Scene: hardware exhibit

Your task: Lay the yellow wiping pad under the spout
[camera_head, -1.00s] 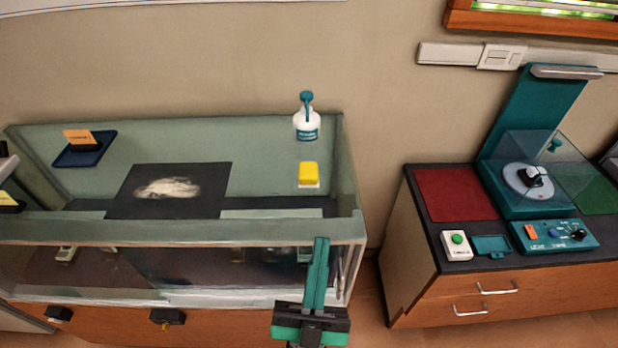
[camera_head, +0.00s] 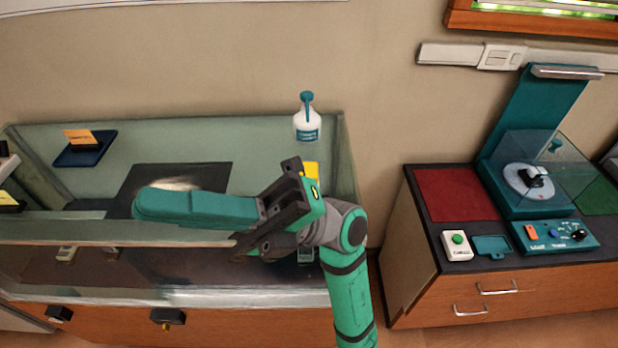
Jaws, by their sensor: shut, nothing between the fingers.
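The yellow wiping pad (camera_head: 311,169) is in the glass-fronted case, below the bottle in the picture. My gripper hides most of it, and only its upper edge shows. A white bottle (camera_head: 306,130) with a teal label and a teal top (camera_head: 306,98) stands upright at the back right of the case. The top is the only spout-like part I can make out. My gripper (camera_head: 139,204) is shut and empty. Its long teal fingers point left across the case, in front of a dark panel, and its body covers the pad's lower part.
The dark panel (camera_head: 135,180) bears a pale, fluffy-looking patch (camera_head: 182,184). A blue tray (camera_head: 75,158) with an orange card is at the case's back left. The case's glass front (camera_head: 200,277) and right wall stand close to my arm. A counter (camera_head: 415,215) with a teal device stands right.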

